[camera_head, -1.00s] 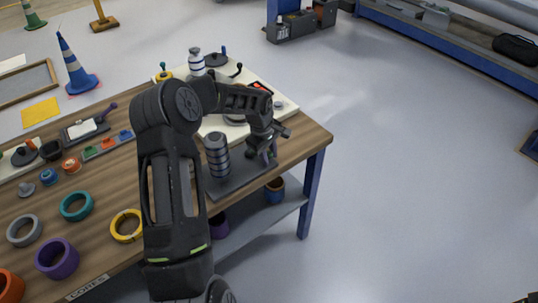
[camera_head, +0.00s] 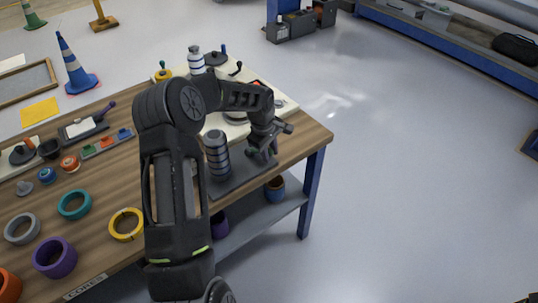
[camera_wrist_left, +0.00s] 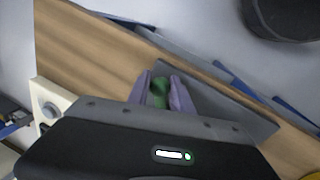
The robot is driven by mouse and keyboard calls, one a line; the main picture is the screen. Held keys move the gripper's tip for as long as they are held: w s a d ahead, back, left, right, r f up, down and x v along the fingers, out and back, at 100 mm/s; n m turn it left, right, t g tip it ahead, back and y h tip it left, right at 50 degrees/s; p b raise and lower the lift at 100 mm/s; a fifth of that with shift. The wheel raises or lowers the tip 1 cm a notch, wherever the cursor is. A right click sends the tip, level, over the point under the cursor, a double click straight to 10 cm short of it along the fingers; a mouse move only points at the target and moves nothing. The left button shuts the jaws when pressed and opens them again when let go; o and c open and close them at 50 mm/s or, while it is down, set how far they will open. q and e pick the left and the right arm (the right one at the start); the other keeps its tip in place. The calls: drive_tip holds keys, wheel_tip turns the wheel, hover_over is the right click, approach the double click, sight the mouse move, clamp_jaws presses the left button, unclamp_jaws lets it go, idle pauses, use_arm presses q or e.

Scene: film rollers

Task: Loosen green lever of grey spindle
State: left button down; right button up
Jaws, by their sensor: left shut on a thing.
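The grey spindle (camera_head: 217,156) is a dark ribbed cylinder standing on a dark grey base plate (camera_head: 245,174) at the table's right end. My left gripper (camera_head: 262,152) is over the far right part of this plate, to the right of the cylinder. In the left wrist view its two purple-grey fingers (camera_wrist_left: 161,95) are shut on the green lever (camera_wrist_left: 160,88), which shows between them. In the head view the lever is mostly hidden by the fingers. My right gripper is in neither view.
A cream board (camera_head: 286,107) with a striped cylinder (camera_head: 196,60) lies behind my left arm. Rings such as the yellow one (camera_head: 126,225) and purple one (camera_head: 55,257) lie left on the wooden table. The floor right is clear.

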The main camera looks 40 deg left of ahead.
use_arm(q)
drive_tip(key=w+n+b, duration=0.2)
drive_tip(key=b, duration=0.1)
drive_tip(key=shift+a+f+y, duration=0.15)
drive_tip(key=shift+f+y, duration=0.05)
drive_tip(key=shift+y, duration=0.1)
drive_tip(key=n+b, duration=0.1)
drive_tip(key=w+n+b, duration=0.1)
drive_tip(key=n, duration=0.1)
drive_tip(key=shift+w+a+r, duration=0.1)
drive_tip(key=shift+w+a, duration=0.15)
drive_tip(key=shift+a, duration=0.1)
drive_tip(key=shift+w+a+r+n+y+b, duration=0.1)
drive_tip(key=shift+w+a+n+y+b, duration=0.35)
drive_tip(key=shift+n, duration=0.55)
drive_tip(key=shift+w+a+n, duration=0.35)
drive_tip(key=shift+w+n, duration=0.05)
drive_tip(key=shift+n, duration=0.4)
drive_tip(key=shift+w+a+n+g+y, duration=0.15)
drive_tip(key=shift+w+a+n+g, duration=0.25)
drive_tip(key=shift+n, duration=0.5)
drive_tip(key=shift+w+a+n+g+y, duration=0.15)
drive_tip(key=shift+a+n, duration=0.45)
drive_tip(key=shift+n, duration=0.3)
drive_tip(key=c, duration=1.1)
unclamp_jaws()
drive_tip(key=shift+c, duration=0.2)
drive_tip(key=shift+r, duration=0.15)
